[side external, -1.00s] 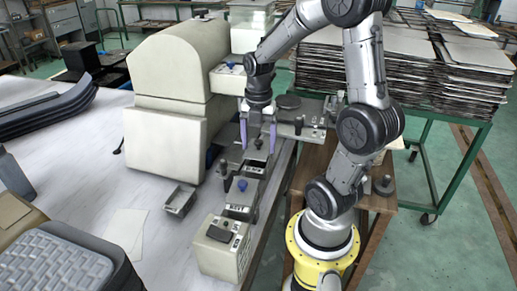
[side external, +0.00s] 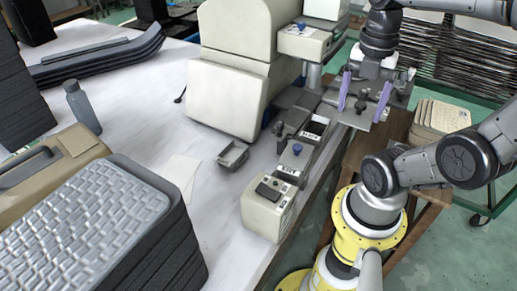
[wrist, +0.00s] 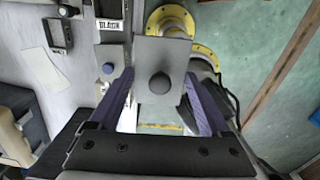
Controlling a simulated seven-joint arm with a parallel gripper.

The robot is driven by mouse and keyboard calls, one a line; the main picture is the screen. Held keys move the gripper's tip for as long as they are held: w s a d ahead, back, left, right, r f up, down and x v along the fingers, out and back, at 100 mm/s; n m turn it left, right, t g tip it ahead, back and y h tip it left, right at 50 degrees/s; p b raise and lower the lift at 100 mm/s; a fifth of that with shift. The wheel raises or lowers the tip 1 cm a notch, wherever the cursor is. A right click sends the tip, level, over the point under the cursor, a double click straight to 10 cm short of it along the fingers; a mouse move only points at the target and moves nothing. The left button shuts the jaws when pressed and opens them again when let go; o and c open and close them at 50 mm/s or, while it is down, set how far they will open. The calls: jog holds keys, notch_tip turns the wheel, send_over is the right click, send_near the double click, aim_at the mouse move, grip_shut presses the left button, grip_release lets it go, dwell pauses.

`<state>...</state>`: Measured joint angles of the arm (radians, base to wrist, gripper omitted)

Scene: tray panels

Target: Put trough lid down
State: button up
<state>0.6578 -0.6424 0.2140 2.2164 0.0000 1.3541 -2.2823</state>
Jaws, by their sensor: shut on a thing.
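The trough lid is a grey plate with a dark round knob (wrist: 159,83); in the wrist view its flat plate (wrist: 172,52) sits between my two purple fingers. My gripper (side external: 360,112) is shut on the lid and holds it to the right of the trough row, by the bench's right edge. In the side view, the lid's knob (side external: 362,97) shows between the fingers. The trough (side external: 317,128) labelled BLACK has a dark, uncovered opening; its label (wrist: 111,25) shows at the wrist view's upper left. Whether the lid touches anything below is unclear.
A blue-knobbed cover (side external: 290,165) is nearer the camera in the trough row, before a beige box (side external: 268,206). A small metal tray (side external: 233,155) lies left on the white bench. The large beige machine (side external: 228,96) stands behind. Stacked plates (side external: 440,115) lie at right.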

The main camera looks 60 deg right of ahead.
jog(key=w+d+r+n, duration=0.1)
jog(key=w+d, duration=0.1)
jog(key=w, duration=0.5)
jog(key=w+d, duration=0.3)
jog(key=w, duration=0.4)
jog(key=w+a+f+n, duration=0.1)
jog(key=w+a+f, duration=0.15)
jog(key=w, duration=0.35)
jog(key=w+a+f+n, duration=0.2)
jog(key=w+a, duration=0.1)
jog(key=w, duration=0.4)
jog(key=n, duration=0.4)
send_over(204, 193)
notch_tip(204, 193, down, 20)
jog(key=shift+d+f, duration=0.1)
jog(key=shift+f, duration=2)
jog(key=shift+f, duration=0.1)
